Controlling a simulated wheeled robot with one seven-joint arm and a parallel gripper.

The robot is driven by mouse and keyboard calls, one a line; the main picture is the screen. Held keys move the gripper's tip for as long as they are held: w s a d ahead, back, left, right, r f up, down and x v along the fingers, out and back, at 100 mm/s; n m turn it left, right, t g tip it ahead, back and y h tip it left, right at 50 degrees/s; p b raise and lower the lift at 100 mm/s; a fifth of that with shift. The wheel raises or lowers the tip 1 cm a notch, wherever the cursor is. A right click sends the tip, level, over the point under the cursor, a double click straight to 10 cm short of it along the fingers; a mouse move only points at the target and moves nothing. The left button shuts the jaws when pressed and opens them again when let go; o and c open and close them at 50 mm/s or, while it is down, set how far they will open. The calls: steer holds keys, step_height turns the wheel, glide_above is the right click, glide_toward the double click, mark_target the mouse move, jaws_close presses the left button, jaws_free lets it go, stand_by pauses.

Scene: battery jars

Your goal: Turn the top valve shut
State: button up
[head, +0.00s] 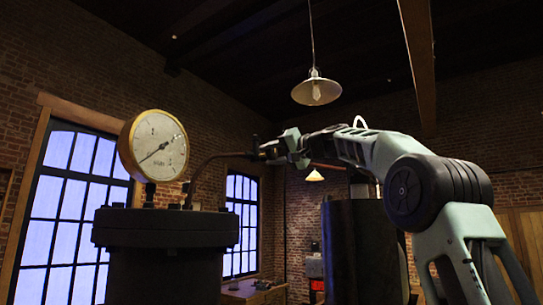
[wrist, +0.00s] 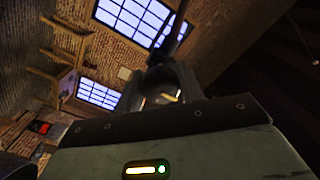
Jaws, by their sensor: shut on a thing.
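A dark drum-shaped jar (head: 165,265) with a wide flanged lid (head: 165,226) stands at the left in the head view. A thin curved lever (head: 205,163), which looks like the top valve's handle, rises from the lid and bends right to nearly level. My gripper (head: 264,150) is shut on its right end, with the arm reaching in from the right. In the wrist view the dark lever (wrist: 180,25) runs up from between the fingers of my gripper (wrist: 164,76). The fingers hide the gripped end. The valve body is not clearly visible.
A brass-rimmed pressure gauge (head: 154,146) stands on the lid, left of the lever. A second dark cylinder (head: 362,245) stands behind my arm. A lamp (head: 316,91) hangs above. A low wooden bench (head: 245,293) is at the back.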

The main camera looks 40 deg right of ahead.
stand_by(0.4)
steer(key=o, duration=1)
steer(key=shift+s, duration=0.1)
steer(key=shift+b+v, duration=4.05)
steer(key=shift+v, duration=4.6)
